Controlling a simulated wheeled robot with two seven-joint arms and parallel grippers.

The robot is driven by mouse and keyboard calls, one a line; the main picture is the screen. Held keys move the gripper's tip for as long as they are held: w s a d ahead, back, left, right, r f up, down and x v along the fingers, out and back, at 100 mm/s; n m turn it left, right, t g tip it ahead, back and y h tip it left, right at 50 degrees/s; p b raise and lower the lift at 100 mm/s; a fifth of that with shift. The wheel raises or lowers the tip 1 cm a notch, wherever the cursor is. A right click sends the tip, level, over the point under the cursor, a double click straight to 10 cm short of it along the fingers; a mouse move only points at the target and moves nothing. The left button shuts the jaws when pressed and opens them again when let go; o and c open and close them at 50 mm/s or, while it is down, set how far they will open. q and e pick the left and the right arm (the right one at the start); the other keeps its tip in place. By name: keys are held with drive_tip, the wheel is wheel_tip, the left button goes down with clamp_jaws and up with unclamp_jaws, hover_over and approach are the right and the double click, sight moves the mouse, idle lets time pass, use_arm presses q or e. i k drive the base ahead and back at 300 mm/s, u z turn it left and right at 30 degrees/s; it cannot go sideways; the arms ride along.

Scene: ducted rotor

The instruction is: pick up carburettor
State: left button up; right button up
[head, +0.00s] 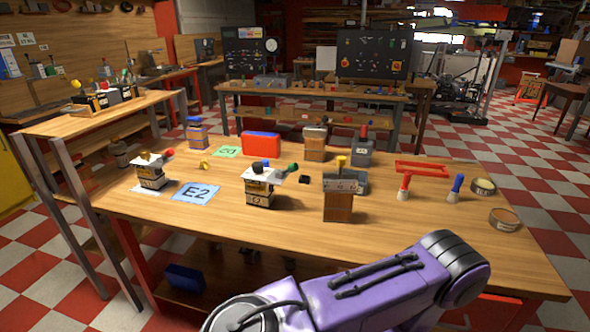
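I cannot tell for sure which part is the carburettor. Several small assemblies stand on the wooden workbench (225,228). One at the front centre (259,197) has a white top plate, black knobs and a green ball. A similar one at the left (150,180) has a white plate and a red knob. A brown block with a grey top and yellow knob (339,205) stands right of centre. A grey block (361,152) with a red post and a brown block (315,145) stand behind. Neither gripper is in view; only my purple arm link shows at the bottom.
A blue E2 card (196,193) and a green card (227,152) lie flat. A red and blue box (262,144), a red frame (422,168), a red brush (404,187), a blue brush (456,188) and round tins (504,220) are on the bench. The front left is clear.

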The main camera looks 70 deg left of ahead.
sight(259, 187)
drive_tip(key=z, duration=0.1)
drive_tip(key=k, duration=0.85)
drive_tip(key=u, duration=1.6)
